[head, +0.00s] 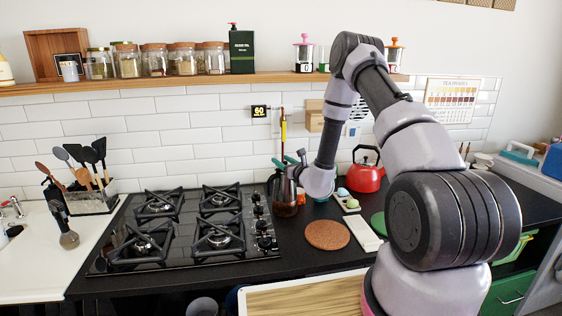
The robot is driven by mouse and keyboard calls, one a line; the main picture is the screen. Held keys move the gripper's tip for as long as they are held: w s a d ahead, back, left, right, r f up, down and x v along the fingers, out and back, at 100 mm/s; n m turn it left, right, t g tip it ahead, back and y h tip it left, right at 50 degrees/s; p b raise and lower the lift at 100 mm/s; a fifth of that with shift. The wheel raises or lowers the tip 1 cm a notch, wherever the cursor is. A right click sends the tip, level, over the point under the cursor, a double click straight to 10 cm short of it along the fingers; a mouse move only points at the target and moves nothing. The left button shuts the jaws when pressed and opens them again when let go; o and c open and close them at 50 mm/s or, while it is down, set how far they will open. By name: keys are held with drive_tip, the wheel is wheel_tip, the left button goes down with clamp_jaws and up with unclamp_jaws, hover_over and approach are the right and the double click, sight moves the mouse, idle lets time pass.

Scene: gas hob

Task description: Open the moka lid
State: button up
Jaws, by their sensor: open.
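A dark, metallic pot (284,197), which looks like the moka pot, stands on the black counter just right of the hob. Its lower part looks brownish. Its lid is small in the picture and partly hidden by my gripper, so I cannot tell whether it is open or shut. My gripper (293,160) is at the pot's upper right side, close to its top. It is open. I cannot tell whether its fingers touch the pot.
The gas hob (203,232) lies left of the pot. A round cork mat (327,236) lies in front of it to the right. A red kettle (366,175) stands behind my arm. A utensil holder (90,200) is far left. A wooden shelf (200,80) with jars runs above.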

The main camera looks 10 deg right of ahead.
drive_tip(key=shift+w+a, duration=0.15)
drive_tip(key=shift+w, duration=0.35)
clamp_jaws()
idle(1.2)
